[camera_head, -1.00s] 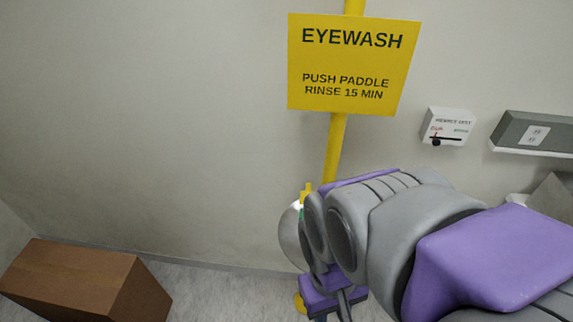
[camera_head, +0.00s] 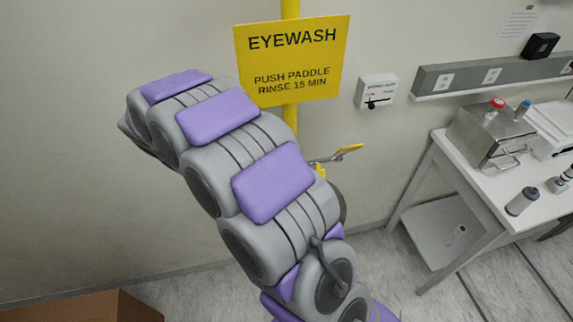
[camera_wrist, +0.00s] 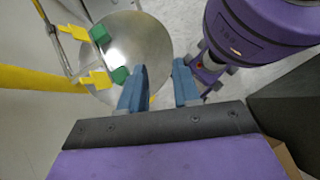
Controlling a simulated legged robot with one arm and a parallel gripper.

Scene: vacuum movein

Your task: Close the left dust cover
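The eyewash bowl (camera_wrist: 150,38), round and shiny metal, lies beyond my gripper (camera_wrist: 160,66) in the wrist view. Two green pieces, one upper (camera_wrist: 100,35) and one lower (camera_wrist: 120,75), sit over its left side. A yellow flap-like piece stands beside each, one upper (camera_wrist: 75,32) and one lower (camera_wrist: 98,77). I cannot tell which of these is the left dust cover. My gripper's blue fingers are apart with nothing between them; the left finger appears near the lower green piece, contact unclear. In the head view my arm hides most of the bowl.
A yellow sign (camera_head: 293,62) hangs on the yellow pole (camera_head: 290,118) by the wall. A yellow paddle (camera_head: 350,148) sticks out right. A white table (camera_head: 465,170) with a metal box (camera_head: 490,135) and bottles stands right. A cardboard box (camera_head: 85,306) is at lower left.

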